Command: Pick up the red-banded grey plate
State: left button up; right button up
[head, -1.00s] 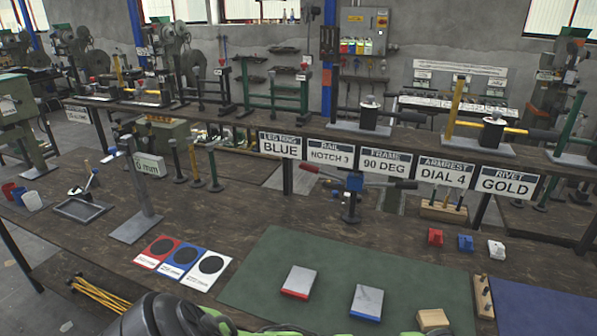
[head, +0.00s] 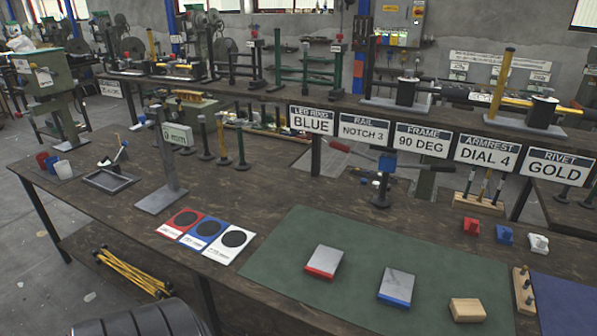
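The red-banded grey plate (head: 325,261) lies flat on the green mat (head: 286,243), its red band along the near edge. A similar blue-banded grey plate (head: 396,286) lies to its right on the same mat. Neither plate is touched by anything. Neither of my grippers is in the head view.
A wooden block (head: 467,310) and a pegged wooden strip (head: 524,290) are right of the plates. Red, blue and white cards (head: 208,230) lie left of the mat. Signs (head: 393,144) hang along the shelf behind. The mat around the red-banded plate is clear.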

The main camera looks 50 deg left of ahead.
aim_at(326, 261)
jog(key=i+j+u, duration=0.15)
jog(key=u, duration=0.3)
jog(key=i+j+u, duration=0.15)
jog(key=u, duration=0.3)
jog(key=i+j+u, duration=0.15)
jog(key=u, duration=0.3)
